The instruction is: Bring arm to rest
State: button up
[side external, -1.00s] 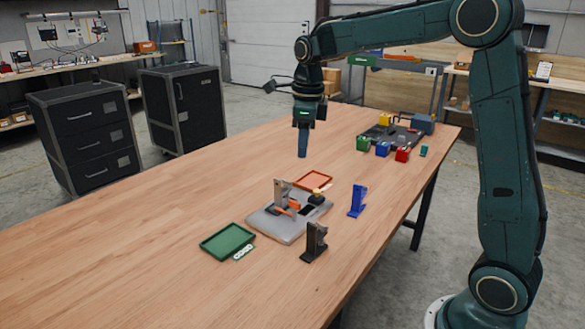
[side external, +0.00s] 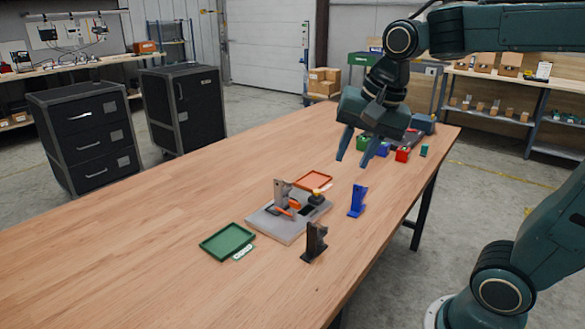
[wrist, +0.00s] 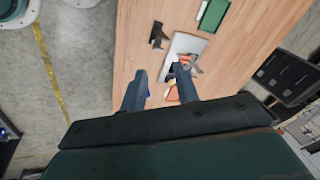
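My gripper (side external: 352,148) hangs above the far part of the wooden table (side external: 110,232). Its two fingers are apart with nothing between them. In the wrist view my gripper (wrist: 158,88) also shows two spread fingers, high over the table. A grey fixture plate (side external: 278,229) with a grey upright and orange parts lies on the table, nearer the camera than my gripper. The fixture plate also shows beyond the fingertips in the wrist view (wrist: 186,48).
A green tray (side external: 227,241), an orange tray (side external: 313,180), a blue stand (side external: 357,201) and a black stand (side external: 314,242) surround the plate. Behind my gripper are small bins, including a red one (side external: 403,154). The table's left part is bare.

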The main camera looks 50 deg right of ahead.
jog(key=s+a+f+n+t, duration=0.1)
jog(key=s+a+f+n, duration=0.1)
jog(key=s+n, duration=0.8)
jog(key=shift+f+n+t, duration=0.4)
jog(key=shift+f+n, duration=0.45)
jog(key=shift+n, duration=0.25)
